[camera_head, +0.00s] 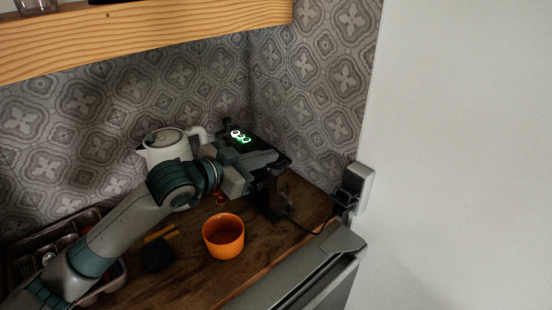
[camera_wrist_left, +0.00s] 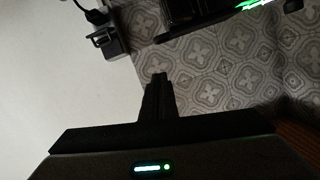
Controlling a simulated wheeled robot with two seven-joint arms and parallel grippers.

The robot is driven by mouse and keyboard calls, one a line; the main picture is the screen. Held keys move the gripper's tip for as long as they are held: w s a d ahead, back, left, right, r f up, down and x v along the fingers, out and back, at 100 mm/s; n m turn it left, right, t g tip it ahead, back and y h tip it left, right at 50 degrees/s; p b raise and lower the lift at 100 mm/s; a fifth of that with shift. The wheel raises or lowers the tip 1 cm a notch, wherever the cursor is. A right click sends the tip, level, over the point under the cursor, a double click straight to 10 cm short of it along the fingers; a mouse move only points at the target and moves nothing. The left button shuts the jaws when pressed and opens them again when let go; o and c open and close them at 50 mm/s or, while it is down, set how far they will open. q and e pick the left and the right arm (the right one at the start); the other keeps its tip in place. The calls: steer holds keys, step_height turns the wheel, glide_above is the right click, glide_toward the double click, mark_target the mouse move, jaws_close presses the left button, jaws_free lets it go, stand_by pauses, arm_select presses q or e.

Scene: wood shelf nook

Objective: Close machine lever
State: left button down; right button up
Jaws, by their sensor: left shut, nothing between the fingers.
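A dark machine (camera_head: 235,131) with glowing green symbols stands in the back corner of the counter, largely covered by my left arm in the head view. Its dark edge (camera_wrist_left: 190,22) and a green glow show at the top of the left wrist view. Its lever cannot be made out clearly in either view. My left gripper (camera_head: 280,160) is at the machine, in front of it. In the left wrist view its fingers (camera_wrist_left: 156,80) are shut and empty, seen against the patterned wall. Contact with the machine cannot be told. My right gripper is not in view.
A white kettle (camera_head: 165,151) stands left of the machine. An orange cup (camera_head: 223,238) is on the wooden counter in front. A dark rack (camera_head: 20,248) lies at left. A wooden shelf (camera_head: 150,32) hangs above. A wall socket (camera_head: 362,184) and white wall bound the right.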

arm_select(q)
steer(key=b+v, duration=0.1)
steer(key=v, duration=0.4)
steer(key=shift+s+a, duration=0.25)
steer(key=shift+s, duration=0.05)
steer(key=shift+r, duration=0.1)
